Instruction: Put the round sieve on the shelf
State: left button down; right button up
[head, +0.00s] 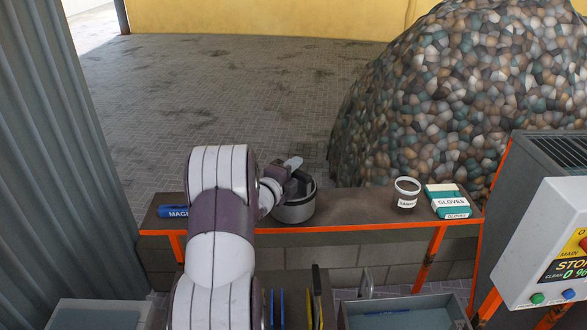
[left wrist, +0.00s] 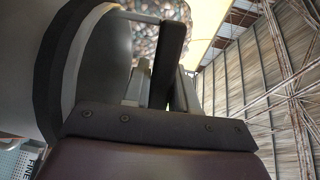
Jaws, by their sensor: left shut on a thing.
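The round sieve (head: 296,211) is a grey, drum-shaped pan with a dark inside. In the head view it is over the middle of the brown shelf (head: 345,205), upright or nearly so. I cannot tell whether its base touches the board. In the left wrist view the sieve's curved wall (left wrist: 105,60) fills the left side, beside the gripper's fingers (left wrist: 158,75). My right gripper is not in view.
A blue magnet (head: 174,211) lies at the shelf's left end. A labelled jar (head: 406,193) and a gloves box (head: 448,201) stand at its right end. Bare shelf shows between sieve and jar. A grey tray (head: 405,314) is below; a control box (head: 550,245) stands right.

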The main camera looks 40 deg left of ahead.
pick_arm(q)
jog(key=c, duration=0.9)
grip_release()
jog(key=shift+f, duration=0.1)
jog(key=shift+d, duration=0.1)
jog(key=s+d+r+b, duration=0.1)
jog(key=s+b, duration=0.3)
jog(key=s, duration=0.7)
jog(key=d+f+n+g, duration=0.7)
jog(key=d+f+n, duration=0.2)
jog(key=d, duration=0.3)
jog(key=s+d+f+n+g, duration=0.2)
jog(key=s+d, duration=0.2)
jog(key=d, duration=0.1)
jog(key=s+d+f+n+g+h, duration=0.1)
jog(key=s+d+n+g, duration=0.2)
jog(key=s+d, duration=0.2)
jog(key=s+d+f+n+g+h, duration=0.1)
jog(key=s+d+f+n+g, duration=0.1)
jog(key=s+d, duration=0.3)
jog(key=shift+s+d+f+g, duration=0.15)
jog(key=shift+f+g, duration=0.2)
jog(key=shift+g, duration=0.35)
